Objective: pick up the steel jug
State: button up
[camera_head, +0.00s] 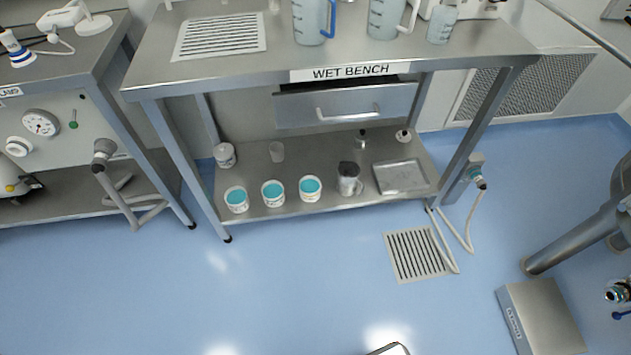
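The steel jug (348,183) stands upright on the lower shelf (260,150) of the wet bench, near its front edge. It is grey and shiny with a dark top opening, and a handle seems to show at its right side. It stands between a white tub with turquoise contents (310,189) on its left and a shallow steel tray (400,177) on its right.
More turquoise tubs (273,194) line the shelf front at left. A drawer (346,105) and the bench top (350,62) are above the shelf. Measuring jugs (309,22) stand on top. A bench leg (480,125) and hose are at right. Blue floor (290,270) in front is mostly clear.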

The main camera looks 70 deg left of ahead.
aim_at(348, 172)
jog(key=u, duration=4.65)
jog(key=i, duration=2.1)
jog(key=z, duration=3.35)
